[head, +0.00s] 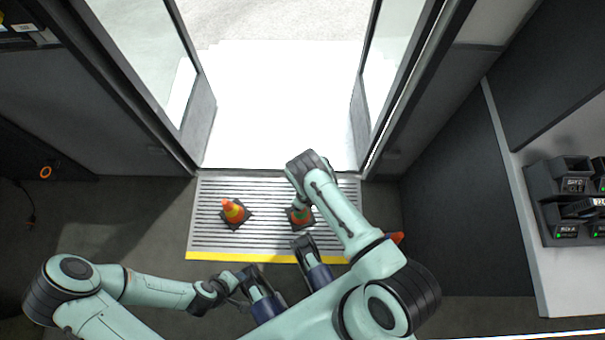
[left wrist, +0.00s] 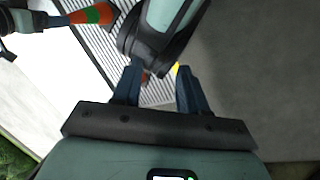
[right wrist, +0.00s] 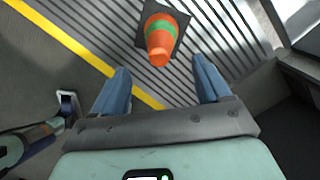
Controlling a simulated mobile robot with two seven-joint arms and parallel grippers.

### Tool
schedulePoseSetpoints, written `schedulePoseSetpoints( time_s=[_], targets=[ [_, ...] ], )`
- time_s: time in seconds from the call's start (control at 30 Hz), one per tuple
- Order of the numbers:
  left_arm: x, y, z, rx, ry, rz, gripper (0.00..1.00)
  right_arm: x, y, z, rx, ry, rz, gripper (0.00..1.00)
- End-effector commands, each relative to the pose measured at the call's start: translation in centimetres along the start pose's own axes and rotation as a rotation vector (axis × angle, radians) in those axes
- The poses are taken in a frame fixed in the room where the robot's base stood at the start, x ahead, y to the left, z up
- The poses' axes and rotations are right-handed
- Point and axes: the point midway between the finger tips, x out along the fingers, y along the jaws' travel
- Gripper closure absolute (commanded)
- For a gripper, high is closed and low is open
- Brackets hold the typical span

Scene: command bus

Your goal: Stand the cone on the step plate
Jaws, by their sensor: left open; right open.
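A cone with a green band and dark square base (right wrist: 160,35) stands on the ribbed step plate (head: 215,185). In the head view this cone (head: 300,215) is partly hidden by my right arm. It also shows at the top of the left wrist view (left wrist: 90,14). My right gripper (right wrist: 160,66) is open and empty, its fingers spread to either side of the cone's tip in the picture; I cannot tell if they touch. A yellow-banded cone (head: 234,211) stands on the plate's left. My left gripper (left wrist: 157,74) is open and empty.
An orange object (head: 397,238) shows partly behind my right arm at the plate's right; its shape is hidden. A yellow strip (head: 225,257) marks the plate's near edge. Open glass doors flank the bright doorway. A counter with dark devices (head: 565,205) stands at right.

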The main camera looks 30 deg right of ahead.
Motion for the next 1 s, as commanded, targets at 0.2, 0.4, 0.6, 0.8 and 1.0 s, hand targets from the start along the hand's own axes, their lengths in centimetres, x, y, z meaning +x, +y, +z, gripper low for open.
schedulePoseSetpoints(
  time_s=[0.2, 0.4, 0.6, 0.8, 1.0],
  targets=[
    [-1.8, 0.6, 2.5, 0.005, -0.072, 0.003, 0.57, -2.8, 0.0, 0.0, -0.002, 0.000, 0.001, 0.24],
    [-2.0, 0.7, 3.1, 0.006, -0.088, 0.003, 0.57, -3.3, 0.0, -0.1, -0.001, 0.001, 0.001, 0.24],
    [-1.9, 0.6, 3.0, 0.006, -0.087, 0.003, 0.57, -3.2, 0.0, -0.1, -0.001, 0.001, 0.001, 0.24],
    [-1.9, 0.6, 3.0, 0.006, -0.086, 0.003, 0.57, -3.2, 0.0, 0.0, -0.001, 0.001, 0.001, 0.24],
    [-2.7, 0.8, 3.1, 0.006, -0.089, 0.002, 0.57, -4.1, 0.0, 0.2, -0.001, -0.002, 0.000, 0.24]
  ],
)
